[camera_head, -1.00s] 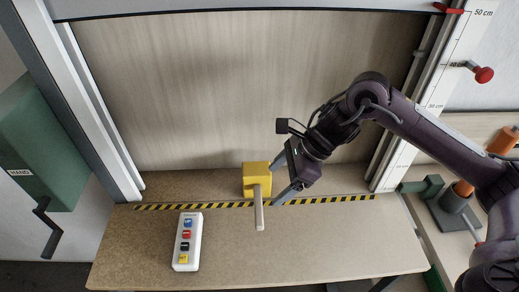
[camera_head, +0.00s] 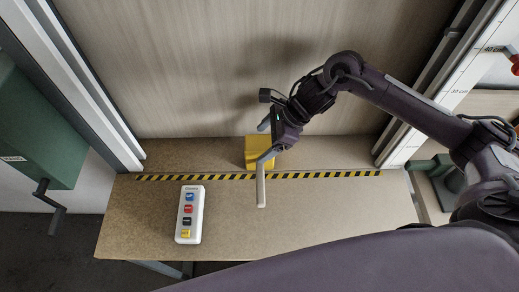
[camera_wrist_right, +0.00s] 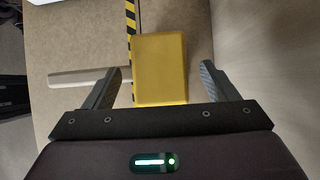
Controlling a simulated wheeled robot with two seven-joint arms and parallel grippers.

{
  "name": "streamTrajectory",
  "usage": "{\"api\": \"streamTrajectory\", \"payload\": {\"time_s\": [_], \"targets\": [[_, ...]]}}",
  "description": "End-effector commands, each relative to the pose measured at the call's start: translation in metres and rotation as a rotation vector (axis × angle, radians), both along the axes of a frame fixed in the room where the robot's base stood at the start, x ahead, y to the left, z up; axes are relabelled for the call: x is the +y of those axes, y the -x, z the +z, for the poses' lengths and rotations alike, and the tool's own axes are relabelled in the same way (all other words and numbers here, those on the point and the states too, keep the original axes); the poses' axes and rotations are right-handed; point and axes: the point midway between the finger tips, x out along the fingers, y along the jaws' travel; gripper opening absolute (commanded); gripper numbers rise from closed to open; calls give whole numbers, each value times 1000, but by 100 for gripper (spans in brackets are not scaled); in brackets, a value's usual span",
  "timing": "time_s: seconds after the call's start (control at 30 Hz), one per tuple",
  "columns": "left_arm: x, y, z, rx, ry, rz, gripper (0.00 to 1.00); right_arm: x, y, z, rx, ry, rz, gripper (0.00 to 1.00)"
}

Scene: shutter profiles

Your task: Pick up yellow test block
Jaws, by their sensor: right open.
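The yellow test block (camera_head: 254,146) stands on the bench at the back, by the striped tape, with a pale bar-shaped handle (camera_head: 261,190) reaching toward the front. My right gripper (camera_head: 266,140) is open over the block and hides part of it in the head view. In the right wrist view the block (camera_wrist_right: 160,70) lies between the two spread fingers, with a gap on each side. The handle (camera_wrist_right: 80,76) points left there, partly behind the left finger. I cannot tell how far down the fingers reach. My left gripper is not in view.
A white button box (camera_head: 190,214) lies on the bench, left of the block. Black-and-yellow tape (camera_head: 330,174) crosses the bench below the pale shutter panel (camera_head: 190,60). A green crank box (camera_head: 40,130) is at the left. The bench front right is clear.

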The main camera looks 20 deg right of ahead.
Motion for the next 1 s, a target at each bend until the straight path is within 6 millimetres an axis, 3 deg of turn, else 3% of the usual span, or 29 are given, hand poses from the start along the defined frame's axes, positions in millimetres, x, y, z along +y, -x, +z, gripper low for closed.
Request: {"api": "streamTrajectory", "payload": {"time_s": [0.1,0.27,0.77,1.0], "targets": [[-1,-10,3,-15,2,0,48,3,0,-5,0,1,0,80],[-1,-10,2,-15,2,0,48,2,-1,-5,0,1,1,80],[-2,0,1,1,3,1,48,2,-1,-5,-1,1,0,17],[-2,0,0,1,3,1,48,2,-1,-3,-3,0,1,17]]}}
